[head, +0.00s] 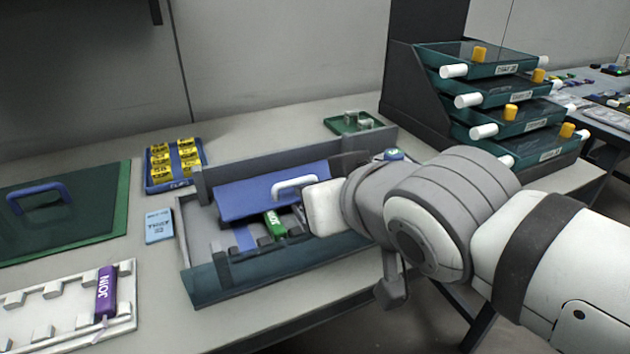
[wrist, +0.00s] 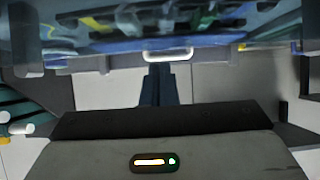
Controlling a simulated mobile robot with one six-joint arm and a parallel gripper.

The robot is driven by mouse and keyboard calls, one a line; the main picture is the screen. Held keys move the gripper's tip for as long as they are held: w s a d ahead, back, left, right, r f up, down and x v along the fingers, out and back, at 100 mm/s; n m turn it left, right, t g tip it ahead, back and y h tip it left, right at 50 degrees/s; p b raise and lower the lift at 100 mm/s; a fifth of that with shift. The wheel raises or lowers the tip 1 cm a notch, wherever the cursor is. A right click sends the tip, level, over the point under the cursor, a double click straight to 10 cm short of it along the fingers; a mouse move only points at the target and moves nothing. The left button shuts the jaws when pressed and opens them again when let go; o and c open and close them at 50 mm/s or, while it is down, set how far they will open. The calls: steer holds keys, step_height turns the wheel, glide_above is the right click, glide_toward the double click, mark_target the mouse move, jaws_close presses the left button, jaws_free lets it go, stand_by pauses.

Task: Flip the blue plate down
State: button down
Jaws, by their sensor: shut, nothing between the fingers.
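The blue plate (head: 265,192) is in the grey and teal fixture. It looks tilted, with its near edge raised above the fixture floor. A white handle (head: 294,184) is on it, and a white handle also shows in the wrist view (wrist: 167,56). A green labelled piece (head: 273,224) lies in the fixture just below the plate's near edge. My gripper (wrist: 157,75) is shut and empty, its dark fingers close to the handle. I cannot tell whether they touch it. In the head view my wrist covers the fixture's right end and the fingers cannot be made out.
The fixture's front wall (head: 280,273) and back wall (head: 290,155) stand around the plate. A blue tray of yellow pieces (head: 174,164), a light blue box (head: 159,226) and a white rack with a purple piece (head: 106,291) are left. Stacked teal drawers (head: 490,90) stand right.

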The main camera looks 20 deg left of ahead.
steer(key=shift+v, duration=1.35)
steer(key=shift+a+r, duration=0.1)
